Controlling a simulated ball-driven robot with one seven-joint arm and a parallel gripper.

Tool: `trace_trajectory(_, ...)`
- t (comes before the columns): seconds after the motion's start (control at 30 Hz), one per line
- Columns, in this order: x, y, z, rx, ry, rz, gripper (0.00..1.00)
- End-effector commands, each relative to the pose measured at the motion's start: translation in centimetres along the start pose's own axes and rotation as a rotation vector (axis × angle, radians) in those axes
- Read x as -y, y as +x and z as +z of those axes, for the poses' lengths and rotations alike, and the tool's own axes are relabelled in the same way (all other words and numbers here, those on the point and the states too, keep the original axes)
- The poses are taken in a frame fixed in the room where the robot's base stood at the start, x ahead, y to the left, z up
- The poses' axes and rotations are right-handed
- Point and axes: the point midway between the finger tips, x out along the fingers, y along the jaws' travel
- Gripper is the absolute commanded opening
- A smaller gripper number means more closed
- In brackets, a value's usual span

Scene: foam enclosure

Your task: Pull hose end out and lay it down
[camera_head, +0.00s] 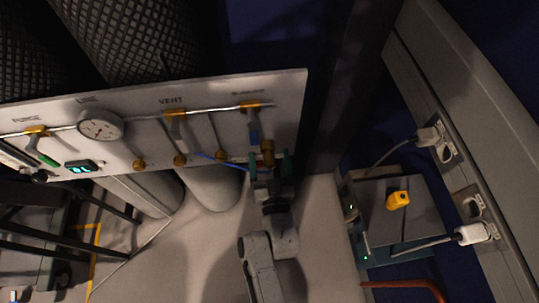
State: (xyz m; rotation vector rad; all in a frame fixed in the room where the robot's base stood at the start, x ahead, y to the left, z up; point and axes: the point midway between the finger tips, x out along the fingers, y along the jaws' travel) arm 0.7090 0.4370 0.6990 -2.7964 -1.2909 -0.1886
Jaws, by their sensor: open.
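A thin blue hose (222,160) runs along the lower right of the white panel (285,90) and passes toward my gripper. Its end is hidden at the gripper or too small to make out. My gripper (269,163) is open at the panel's lower right edge, with one green finger on each side of a brass fitting (267,150). I cannot tell whether the fingers touch the fitting.
The panel carries a round gauge (100,126), more valves and a small lit display (80,167). Grey cylinders (210,187) stand below it. At right, a grey box with a yellow object (398,200) stands beside plugged-in cables. Pale floor (190,255) lies open left of my arm.

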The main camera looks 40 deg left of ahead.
Motion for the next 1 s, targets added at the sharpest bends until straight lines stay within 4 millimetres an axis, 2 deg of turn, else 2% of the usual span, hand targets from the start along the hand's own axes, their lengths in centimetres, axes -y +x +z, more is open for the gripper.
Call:
trace_trajectory(0.3,-0.1,-6.2,0.1,0.002,0.000,0.001,0.85)
trace_trajectory(0.5,0.0,-8.8,0.1,0.002,0.001,0.001,0.85)
trace_trajectory(0.7,0.0,-9.6,0.0,0.000,0.000,0.000,0.85)
trace_trajectory(1.0,0.0,-9.6,0.0,0.000,0.000,0.000,0.85)
